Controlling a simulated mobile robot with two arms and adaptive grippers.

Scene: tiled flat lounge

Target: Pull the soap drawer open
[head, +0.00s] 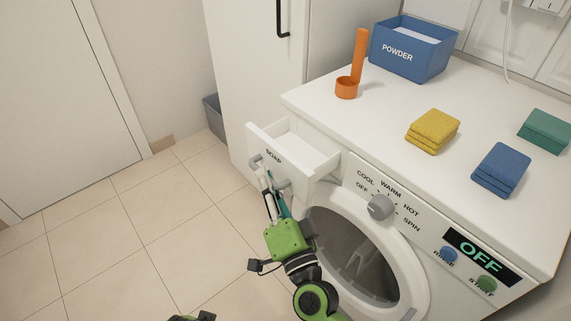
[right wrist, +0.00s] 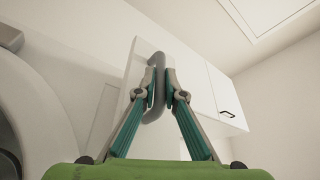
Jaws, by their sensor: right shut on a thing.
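The soap drawer (head: 299,171), white and marked SOAP, stands pulled out from the washer's front at the upper left, and its empty-looking inside shows. Its grey handle (head: 284,184) is on the drawer front. My right gripper (head: 267,174) is shut on the handle, reaching up from below. In the right wrist view the two fingers (right wrist: 160,90) close around the curved grey handle (right wrist: 157,61), with the white drawer front behind. My left gripper's fingers do not show; only a small green and black part of mine is at the bottom edge of the head view.
The washer's round door (head: 413,271) is below the drawer, right of my arm. On the white top (head: 370,128) are a blue POWDER box (head: 399,58), an orange scoop (head: 347,88) and folded yellow, blue and green cloths. A grey bin (head: 213,118) is behind; tiled floor at left is clear.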

